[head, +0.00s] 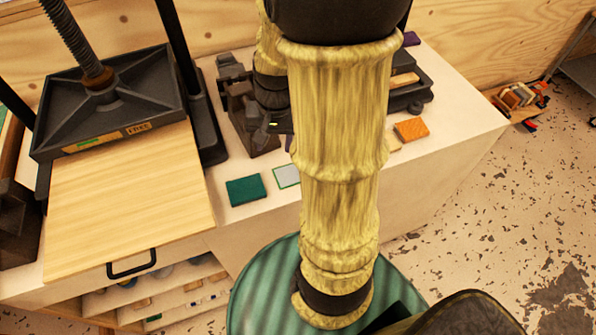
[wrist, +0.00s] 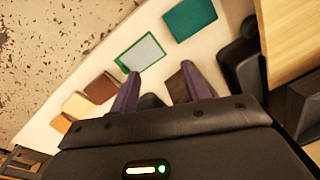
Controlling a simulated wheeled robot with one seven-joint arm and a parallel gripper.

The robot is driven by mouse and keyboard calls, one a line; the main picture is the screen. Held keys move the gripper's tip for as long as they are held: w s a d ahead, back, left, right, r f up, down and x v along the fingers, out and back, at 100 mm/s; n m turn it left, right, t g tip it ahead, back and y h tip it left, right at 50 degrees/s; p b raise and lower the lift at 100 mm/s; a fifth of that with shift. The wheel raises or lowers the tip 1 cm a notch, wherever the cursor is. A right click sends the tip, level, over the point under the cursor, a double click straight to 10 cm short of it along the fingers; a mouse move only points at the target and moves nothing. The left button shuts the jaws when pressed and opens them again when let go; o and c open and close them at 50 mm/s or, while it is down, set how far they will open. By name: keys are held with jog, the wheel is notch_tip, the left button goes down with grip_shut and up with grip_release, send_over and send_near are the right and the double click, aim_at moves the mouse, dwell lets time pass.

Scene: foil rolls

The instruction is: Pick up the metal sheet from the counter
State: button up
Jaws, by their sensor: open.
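The metal sheet appears to be the light grey flat square with a green edge (head: 287,176), lying on the pale counter (head: 225,224). My arm partly covers it in the head view. In the head view the gripper is mostly hidden behind my arm.
A green square (head: 245,190) lies beside the sheet. Brown (wrist: 101,88), tan (wrist: 77,105) and orange (head: 411,129) pieces lie on the other side. A black press (head: 110,100) with a wooden board (head: 130,195) stands left. Dark tools stand behind.

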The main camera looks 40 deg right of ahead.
jog(key=s+d+m+y, duration=0.1)
jog(key=d+m+y, duration=0.1)
jog(key=d+m, duration=0.4)
jog(key=s+d+m+y, duration=0.1)
jog(key=d+m, duration=0.6)
jog(key=d, duration=0.6)
jog(key=shift+s+d+y, duration=0.3)
jog(key=shift+s+y, duration=0.05)
jog(key=shift+y, duration=0.05)
jog(key=p+x, duration=0.1)
jog(key=x, duration=1.1)
jog(key=shift+w+f, duration=0.1)
jog(key=shift+w, duration=0.1)
jog(key=shift+p+x, duration=0.65)
jog(key=shift+x, duration=2)
jog(key=shift+w, duration=0.1)
